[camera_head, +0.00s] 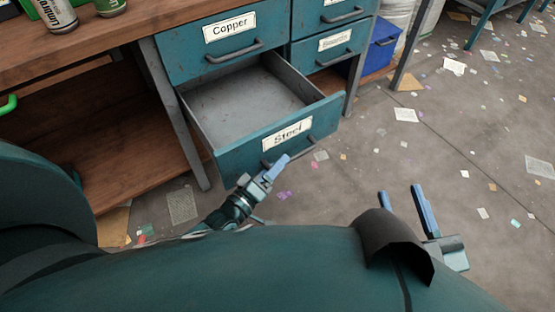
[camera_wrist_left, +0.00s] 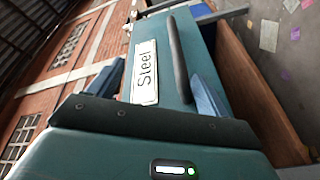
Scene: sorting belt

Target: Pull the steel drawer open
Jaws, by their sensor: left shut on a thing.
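The teal steel drawer (camera_head: 265,150), labelled "Steel", stands well out from the cabinet, and its bare grey inside shows empty. Its dark bar handle (camera_head: 298,147) is on the front panel, right of and below the label. My left gripper (camera_head: 277,168) is at this handle and shut on it. In the left wrist view the handle (camera_wrist_left: 177,60) lies between the two blue fingers, beside the "Steel" label (camera_wrist_left: 145,73). My right gripper (camera_head: 407,207) is open and empty over the floor, right of the drawer.
The closed copper drawer (camera_head: 210,50) is directly above. Other closed drawers (camera_head: 335,42) and a blue bin (camera_head: 380,48) are to the right. Cans (camera_head: 55,14) stand on the wooden bench top (camera_head: 125,28).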

